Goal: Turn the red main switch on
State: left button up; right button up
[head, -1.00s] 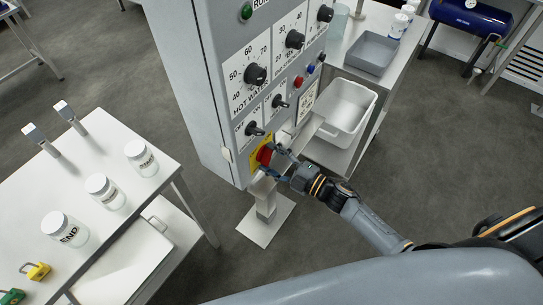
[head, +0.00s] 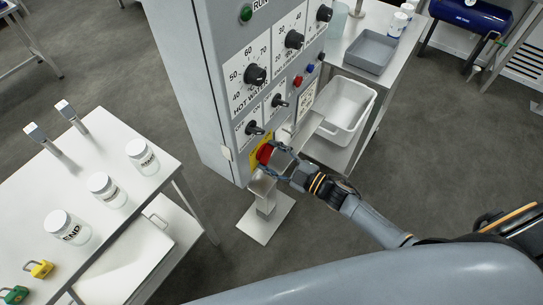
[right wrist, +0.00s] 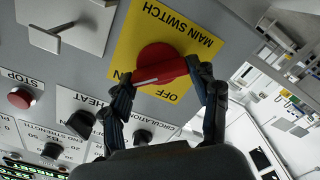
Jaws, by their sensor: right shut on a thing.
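The red main switch (head: 265,153) is a round red knob on a yellow plate low on the front of the grey control cabinet. In the right wrist view the knob (right wrist: 160,65) has a white line on its handle. The line's left end points toward the partly hidden ON lettering; OFF (right wrist: 168,96) is readable below the knob. My right gripper (head: 274,158) is at the switch, with its two fingers (right wrist: 165,85) shut on opposite sides of the knob. The fingers hide part of the plate. My left gripper is not in view.
Black dials and smaller switches sit above on the cabinet (head: 190,80). A metal bracket (head: 265,200) on a floor plate stands just below the switch. A table with jars (head: 108,190) is at left. A white tub (head: 345,108) sits on a shelf at right.

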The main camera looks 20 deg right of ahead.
jog(key=o, duration=1.1)
jog(key=shift+o, duration=0.2)
jog(key=shift+s+d, duration=0.1)
jog(key=shift+d, duration=0.05)
jog(key=v, duration=1.1)
jog(key=shift+s+d, duration=0.25)
jog(key=shift+s, duration=0.05)
jog(key=shift+f, duration=0.15)
